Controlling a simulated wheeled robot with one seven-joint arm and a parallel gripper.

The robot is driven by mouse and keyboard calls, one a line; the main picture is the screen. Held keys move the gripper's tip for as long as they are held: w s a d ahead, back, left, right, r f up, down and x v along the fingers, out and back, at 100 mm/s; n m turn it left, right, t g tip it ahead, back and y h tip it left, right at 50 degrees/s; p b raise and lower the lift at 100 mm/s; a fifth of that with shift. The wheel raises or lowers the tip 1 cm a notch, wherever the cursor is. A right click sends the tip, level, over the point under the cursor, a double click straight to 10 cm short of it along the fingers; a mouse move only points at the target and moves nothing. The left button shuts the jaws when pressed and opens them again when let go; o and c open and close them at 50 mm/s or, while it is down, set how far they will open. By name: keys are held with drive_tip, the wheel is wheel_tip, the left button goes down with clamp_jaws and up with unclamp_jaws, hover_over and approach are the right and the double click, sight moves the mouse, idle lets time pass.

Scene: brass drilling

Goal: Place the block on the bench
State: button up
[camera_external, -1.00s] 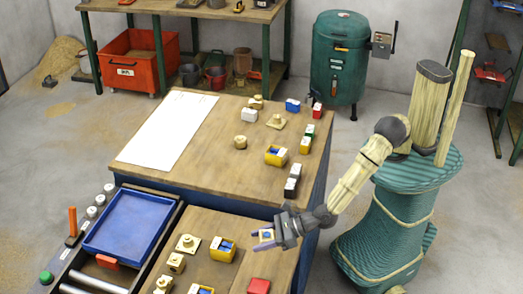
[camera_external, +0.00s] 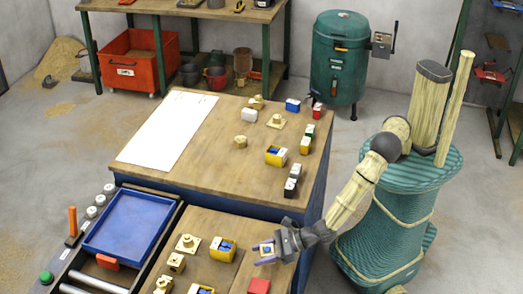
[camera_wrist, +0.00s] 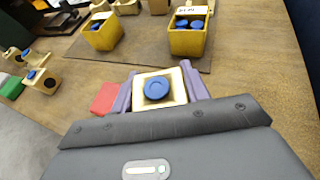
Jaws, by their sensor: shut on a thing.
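My gripper (camera_external: 263,253) is shut on a block and holds it above the wooden bench (camera_external: 232,277) at the lower middle of the external view. In the wrist view the block (camera_wrist: 173,79) is pale brass-coloured with a round blue centre, gripped between two purple fingers. A clear stretch of the bench top (camera_wrist: 255,75) shows in the wrist view beyond the fingers. I cannot tell the exact gap between block and bench.
A red block (camera_external: 258,286) lies near the gripper; it also shows in the wrist view (camera_wrist: 104,99). A yellow bin (camera_external: 222,249) with blue pieces stands left of the gripper. A blue tray (camera_external: 130,222) lies further left. A higher bench (camera_external: 215,180) stands behind.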

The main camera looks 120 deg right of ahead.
sight(262, 267)
drive_tip(key=shift+r, duration=0.1)
drive_tip(key=shift+f, duration=1.85)
drive_tip(key=shift+f, duration=0.2)
drive_tip(key=o, duration=1.4)
drive_tip(key=shift+o, duration=0.2)
drive_tip(key=shift+r, duration=0.2)
drive_tip(key=v, duration=1.2)
drive_tip(key=shift+b, duration=0.35)
drive_tip(key=shift+f, duration=0.1)
